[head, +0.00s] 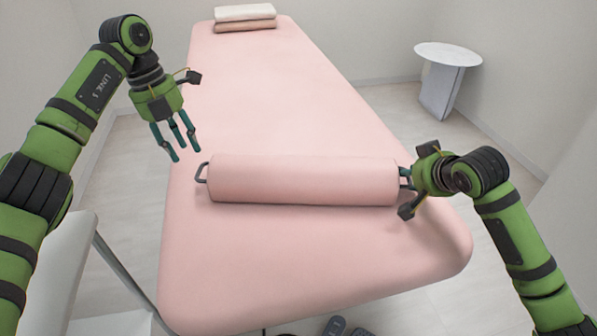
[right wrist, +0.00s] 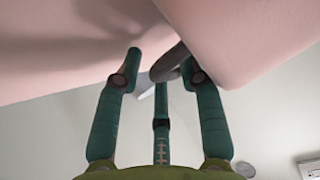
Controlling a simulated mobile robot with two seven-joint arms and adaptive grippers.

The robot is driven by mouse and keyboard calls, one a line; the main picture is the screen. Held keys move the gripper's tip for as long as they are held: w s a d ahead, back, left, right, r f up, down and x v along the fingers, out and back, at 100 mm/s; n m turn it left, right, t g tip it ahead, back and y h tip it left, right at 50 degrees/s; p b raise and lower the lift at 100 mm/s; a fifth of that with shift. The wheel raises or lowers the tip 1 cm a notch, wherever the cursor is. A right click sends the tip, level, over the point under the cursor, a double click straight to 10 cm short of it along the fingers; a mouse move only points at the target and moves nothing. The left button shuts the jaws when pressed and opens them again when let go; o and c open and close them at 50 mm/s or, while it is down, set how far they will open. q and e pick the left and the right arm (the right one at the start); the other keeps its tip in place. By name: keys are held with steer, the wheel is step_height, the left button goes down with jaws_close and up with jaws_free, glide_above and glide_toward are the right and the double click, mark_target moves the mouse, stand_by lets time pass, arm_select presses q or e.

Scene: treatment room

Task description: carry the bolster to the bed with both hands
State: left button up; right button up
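The pink bolster (head: 303,181) lies crosswise over the near part of the pink bed (head: 265,115). Its left grey handle (head: 202,173) is free. My left gripper (head: 178,150) is open and empty, above the bed's left edge, behind and left of that handle. My right gripper (head: 405,177) is at the bolster's right end. In the right wrist view its fingers (right wrist: 160,75) are spread, with the grey right handle (right wrist: 170,64) at their tips. The handle is partly hidden by a finger, and the fingers do not look closed on it. The bolster's end (right wrist: 245,45) fills the upper right.
Folded towels (head: 245,17) lie at the bed's far end. A round white side table (head: 448,55) stands at the back right. A pale seat or stand (head: 58,265) is at the lower left. Dark slippers (head: 345,327) are on the floor at the bed's near end.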

steer(key=shift+s+d+r, duration=0.1)
steer(key=shift+s+r, duration=0.2)
steer(key=v, duration=1.1)
steer(key=shift+s, duration=0.1)
